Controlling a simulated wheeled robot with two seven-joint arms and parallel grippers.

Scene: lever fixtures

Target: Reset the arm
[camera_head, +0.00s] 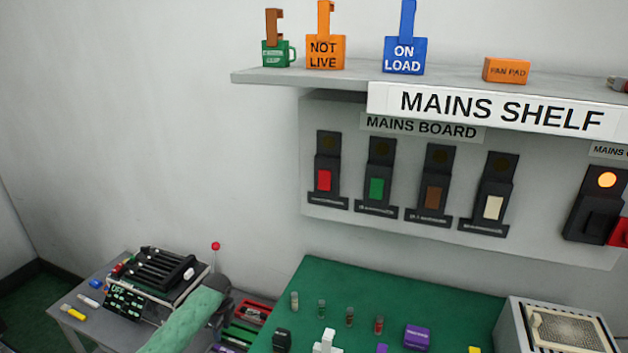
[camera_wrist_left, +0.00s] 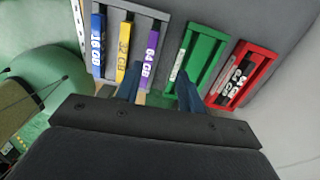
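My left arm comes in from the lower left of the head view, a green sleeve ending in a dark wrist (camera_head: 220,296). Its fingertips are hidden there. In the left wrist view my left gripper (camera_wrist_left: 160,90) shows two dark blue fingers, apart, with no object clearly held between them. The fingers point toward a grey surface with a purple "64 GB" stick (camera_wrist_left: 149,60) and a green tray (camera_wrist_left: 207,52). A thin stalk with a red ball (camera_head: 215,246) stands just behind my wrist in the head view. My right gripper is not in view.
A grey side table (camera_head: 72,312) holds a black-topped unit (camera_head: 160,270) with an "OFF" display. A red tray (camera_wrist_left: 243,72) lies right of the green one. A green bench mat (camera_head: 400,290) carries small items. The mains shelf (camera_head: 300,76) and switch board (camera_head: 400,222) are on the wall.

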